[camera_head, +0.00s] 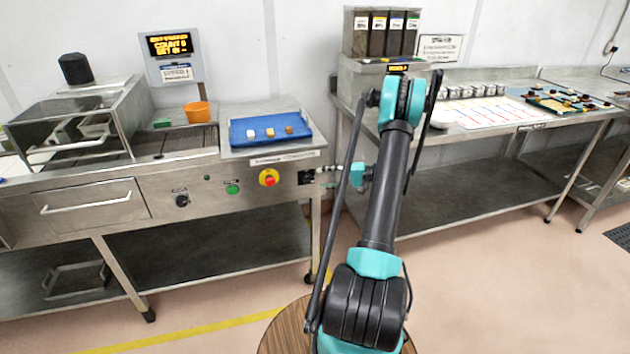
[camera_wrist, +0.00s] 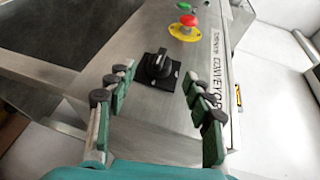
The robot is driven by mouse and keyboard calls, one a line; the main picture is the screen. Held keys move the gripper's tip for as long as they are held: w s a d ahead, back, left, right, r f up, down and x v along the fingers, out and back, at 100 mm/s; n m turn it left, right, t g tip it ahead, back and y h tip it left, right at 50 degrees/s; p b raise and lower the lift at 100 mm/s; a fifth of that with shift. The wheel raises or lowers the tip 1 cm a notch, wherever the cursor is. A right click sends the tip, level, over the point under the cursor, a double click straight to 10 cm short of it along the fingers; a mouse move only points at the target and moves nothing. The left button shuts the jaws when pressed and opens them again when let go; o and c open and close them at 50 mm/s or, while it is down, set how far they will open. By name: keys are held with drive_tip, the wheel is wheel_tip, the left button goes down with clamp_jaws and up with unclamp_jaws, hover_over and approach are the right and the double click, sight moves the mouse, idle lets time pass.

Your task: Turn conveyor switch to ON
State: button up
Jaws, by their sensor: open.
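The conveyor switch (camera_wrist: 158,66) is a black rotary knob on a square black plate on the steel front panel. It lies between and beyond my fingertips in the wrist view. In the head view its dark plate (camera_head: 307,177) is at the right end of the panel, just left of my gripper (camera_head: 328,176). My gripper (camera_wrist: 155,82) is open and empty, with green-padded fingers on either side of the switch. I cannot tell whether the fingers touch the knob. The ON marking is not readable.
A red emergency button on a yellow base (camera_head: 269,178) sits left of the switch, then a green button (camera_head: 232,189) and another black knob (camera_head: 181,200). A steel table (camera_head: 480,190) stands right.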

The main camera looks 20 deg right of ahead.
drive_tip(key=v, duration=0.6)
drive_tip(key=shift+d, duration=0.3)
drive_tip(key=shift+s, duration=0.1)
drive_tip(key=shift+a, duration=0.1)
drive_tip(key=s+a+r+g+h, duration=0.1)
drive_tip(key=s+a+r+h, duration=0.3)
drive_tip(key=a, duration=0.5)
drive_tip(key=s+a+r+g+h, duration=0.25)
drive_tip(key=s+a, duration=0.25)
drive_tip(key=a, duration=0.4)
drive_tip(key=s+f+n+t+h, duration=0.1)
drive_tip(key=s+h, duration=0.3)
drive_tip(key=s, duration=0.7)
drive_tip(key=s+a+f+n+h, duration=0.1)
drive_tip(key=s+n+h, duration=0.2)
drive_tip(key=s, duration=0.8)
drive_tip(key=shift+s+f+t+h, duration=0.25)
drive_tip(key=shift+f+t+h, duration=0.1)
drive_tip(key=shift+h, duration=0.2)
drive_tip(key=shift+a, duration=0.1)
